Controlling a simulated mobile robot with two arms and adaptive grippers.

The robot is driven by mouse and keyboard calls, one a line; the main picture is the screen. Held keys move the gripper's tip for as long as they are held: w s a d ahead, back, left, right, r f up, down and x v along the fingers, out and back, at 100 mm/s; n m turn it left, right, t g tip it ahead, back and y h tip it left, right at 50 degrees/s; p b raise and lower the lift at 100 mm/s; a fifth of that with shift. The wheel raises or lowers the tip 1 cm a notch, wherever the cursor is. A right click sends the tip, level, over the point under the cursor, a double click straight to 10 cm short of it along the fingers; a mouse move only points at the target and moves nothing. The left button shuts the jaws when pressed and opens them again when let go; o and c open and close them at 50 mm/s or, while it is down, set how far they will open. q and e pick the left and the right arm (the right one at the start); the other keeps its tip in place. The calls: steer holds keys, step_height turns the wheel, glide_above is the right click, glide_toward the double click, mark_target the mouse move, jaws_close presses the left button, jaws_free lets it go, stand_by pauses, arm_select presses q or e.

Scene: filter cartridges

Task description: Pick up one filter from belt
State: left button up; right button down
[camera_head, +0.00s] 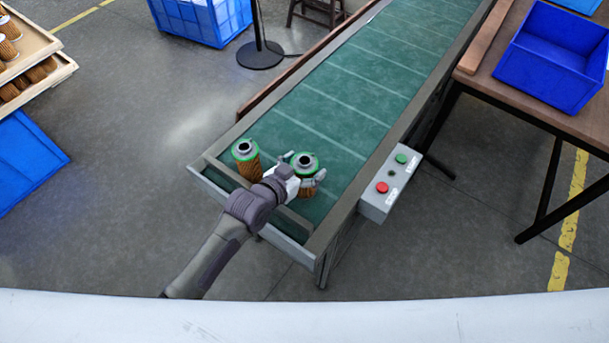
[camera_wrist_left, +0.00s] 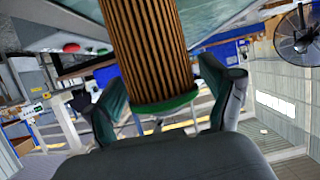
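Two filters with brown pleated sides and green end rings stand upright at the near end of the green conveyor belt (camera_head: 345,95). One is the left filter (camera_head: 246,158); the other is the right filter (camera_head: 305,162). My left gripper (camera_head: 304,170) is at the right filter, with one finger on each side of it. The left wrist view shows the filter's pleated side (camera_wrist_left: 150,45) between the two fingers of my left gripper (camera_wrist_left: 168,90), with a small gap visible beside the right finger. My arm hides part of the filter's lower body. My right gripper is not in view.
A control box (camera_head: 390,184) with red and green buttons is fixed to the belt's right side. A low bar (camera_head: 225,172) crosses the belt's near end. A blue bin (camera_head: 553,60) is on the right table. More filters lie in wooden trays (camera_head: 40,75) at the far left.

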arm_select(q)
steer(key=c, duration=0.8)
steer(key=shift+c, duration=0.4)
steer(key=shift+r, duration=0.15)
